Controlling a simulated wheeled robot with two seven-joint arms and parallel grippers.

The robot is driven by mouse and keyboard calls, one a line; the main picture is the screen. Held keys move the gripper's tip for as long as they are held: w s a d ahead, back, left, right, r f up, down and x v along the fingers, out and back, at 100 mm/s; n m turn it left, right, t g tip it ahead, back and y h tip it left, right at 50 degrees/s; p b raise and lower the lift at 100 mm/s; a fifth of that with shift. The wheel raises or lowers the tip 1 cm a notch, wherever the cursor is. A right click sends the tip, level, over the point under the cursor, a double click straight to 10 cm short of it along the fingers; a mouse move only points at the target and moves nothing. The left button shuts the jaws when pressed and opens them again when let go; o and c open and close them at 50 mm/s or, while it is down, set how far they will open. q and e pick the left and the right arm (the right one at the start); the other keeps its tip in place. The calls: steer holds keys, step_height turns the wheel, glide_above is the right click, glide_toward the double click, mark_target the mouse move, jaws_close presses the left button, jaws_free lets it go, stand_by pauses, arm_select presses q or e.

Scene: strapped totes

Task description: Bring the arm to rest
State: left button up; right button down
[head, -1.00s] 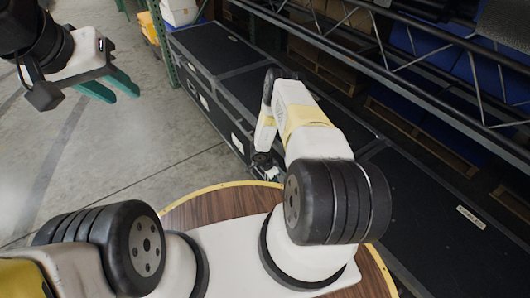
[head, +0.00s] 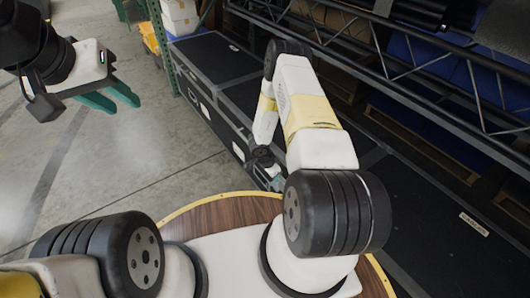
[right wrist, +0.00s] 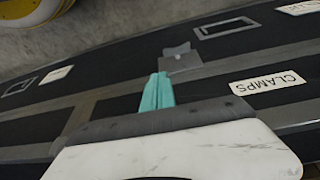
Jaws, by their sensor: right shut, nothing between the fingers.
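My right arm (head: 308,110) reaches forward in the middle of the head view, its forearm bent down beside a row of black cases (head: 212,58). In the right wrist view the right gripper's teal fingers (right wrist: 157,92) are pressed together with nothing between them. They are over the side of a black case (right wrist: 215,88) with a metal latch and a white label reading CLAMPS (right wrist: 268,82). Whether they touch it I cannot tell. My left gripper (head: 125,105) is open and empty over the grey floor at upper left.
A metal rack (head: 440,65) with pallets and blue bins stands along the right, close to the right arm. A yellow container (head: 149,38) and white boxes (head: 180,14) are at the back. The floor (head: 110,165) at left is clear.

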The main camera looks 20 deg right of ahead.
steer(key=w+a+r+n+t+y, duration=0.1)
steer(key=w+a+r+n+t, duration=0.2)
steer(key=r, duration=0.8)
steer(key=w+a+r+t+y, duration=0.15)
steer(key=w+r, duration=0.25)
steer(key=r, duration=0.7)
steer(key=w+a+r+n+t+y, duration=0.15)
steer(key=w+a+r, duration=0.25)
steer(key=r, duration=0.7)
steer(key=s+a+r+n+y, duration=0.15)
steer(key=s+r, duration=0.25)
steer(key=r, duration=0.5)
steer(key=s+a+r+n+y, duration=0.1)
steer(key=s+a+r+n, duration=0.15)
steer(key=r, duration=0.65)
steer(key=s+r+n, duration=0.4)
steer(key=s+r, duration=0.4)
steer(key=s, duration=0.2)
steer(key=s+d+r+n, duration=0.1)
steer(key=s+d, duration=0.1)
steer(key=s, duration=0.6)
steer(key=s+d+r+n, duration=0.1)
steer(key=s+d, duration=0.1)
steer(key=s, duration=0.7)
steer(key=shift+r+h, duration=0.4)
steer(key=shift+h, duration=0.05)
steer(key=shift+d+n, duration=0.1)
steer(key=shift+n, duration=0.15)
